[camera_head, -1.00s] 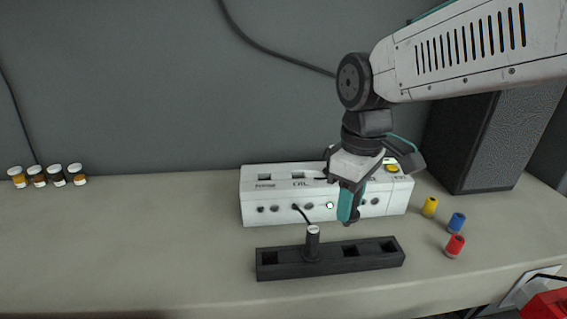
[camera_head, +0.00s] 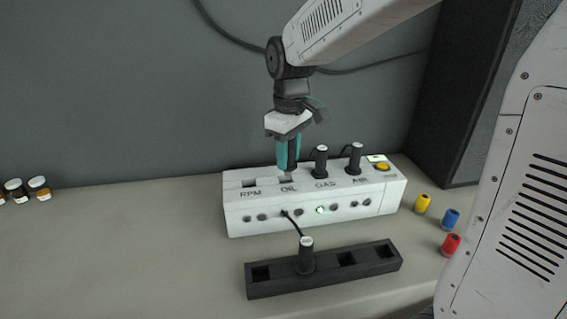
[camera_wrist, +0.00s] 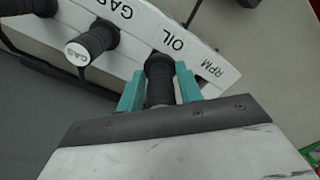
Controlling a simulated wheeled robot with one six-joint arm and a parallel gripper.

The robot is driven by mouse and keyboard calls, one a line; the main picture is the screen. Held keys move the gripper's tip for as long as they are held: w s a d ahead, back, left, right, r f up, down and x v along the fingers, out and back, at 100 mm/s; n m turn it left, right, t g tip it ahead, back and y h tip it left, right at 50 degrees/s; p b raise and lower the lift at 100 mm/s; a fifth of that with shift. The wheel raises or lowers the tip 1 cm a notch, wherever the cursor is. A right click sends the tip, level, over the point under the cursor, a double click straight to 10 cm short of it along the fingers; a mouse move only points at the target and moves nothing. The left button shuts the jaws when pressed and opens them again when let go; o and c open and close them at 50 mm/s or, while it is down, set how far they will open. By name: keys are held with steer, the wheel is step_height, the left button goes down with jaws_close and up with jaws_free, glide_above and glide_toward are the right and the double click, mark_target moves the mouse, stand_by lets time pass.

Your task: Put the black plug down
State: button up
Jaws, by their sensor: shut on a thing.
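My gripper (camera_head: 287,168) points down over the OIL position of the white box (camera_head: 285,223). In the wrist view its teal fingers (camera_wrist: 158,92) are shut on a black plug (camera_wrist: 158,72) beside the OIL label. The fingers hide most of this plug in the head view, and I cannot tell how far it sits in the socket. Another black plug, marked GAS (camera_head: 321,160), stands upright on the box, also in the wrist view (camera_wrist: 92,42). A black plug (camera_head: 355,158) stands at AIR. One more (camera_head: 306,256) stands in the dark rack (camera_head: 325,280).
The RPM socket (camera_head: 249,183) is empty. The rack has several empty square slots. A cable runs from the box to the rack's plug. Yellow (camera_head: 422,203), blue (camera_head: 450,218) and red (camera_head: 451,243) cylinders stand at right. Small jars (camera_head: 17,190) stand far left.

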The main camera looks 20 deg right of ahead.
steer(key=shift+w+f, duration=0.1)
steer(key=shift+w, duration=0.6)
steer(key=shift+f, duration=1.7)
steer(key=shift+f, duration=0.15)
steer(key=shift+f, duration=0.15)
steer(key=o, duration=0.9)
steer(key=shift+c, duration=0.2)
